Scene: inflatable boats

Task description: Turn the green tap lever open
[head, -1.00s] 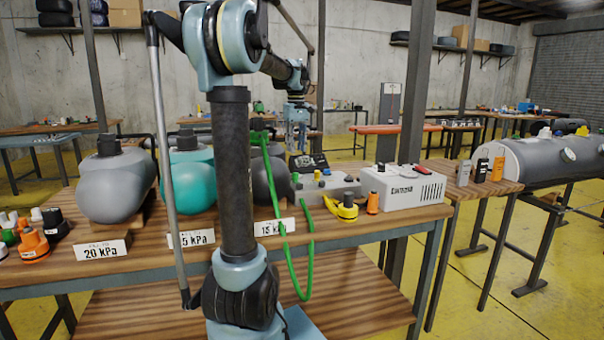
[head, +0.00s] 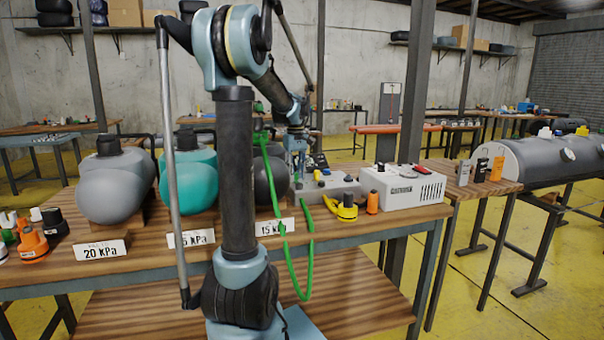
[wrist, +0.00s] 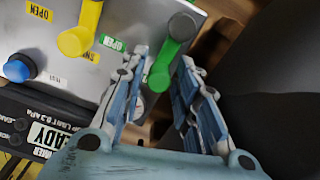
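The green tap lever (wrist: 164,62) shows in the wrist view at the top of a grey panel (wrist: 60,55), beside a green "OPEN" label (wrist: 113,43). My gripper (wrist: 165,62) is open, with one finger on each side of the lever's lower end. I cannot tell whether either finger touches it. In the head view my gripper (head: 297,172) points down over the left end of the grey tap box (head: 328,186).
A yellow lever (wrist: 80,35) and a blue knob (wrist: 17,70) sit left of the green lever. A dark device (wrist: 45,125) lies below them. A dark rounded boat part (wrist: 275,95) is close on the right. A green hose (head: 308,260) hangs over the table's front.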

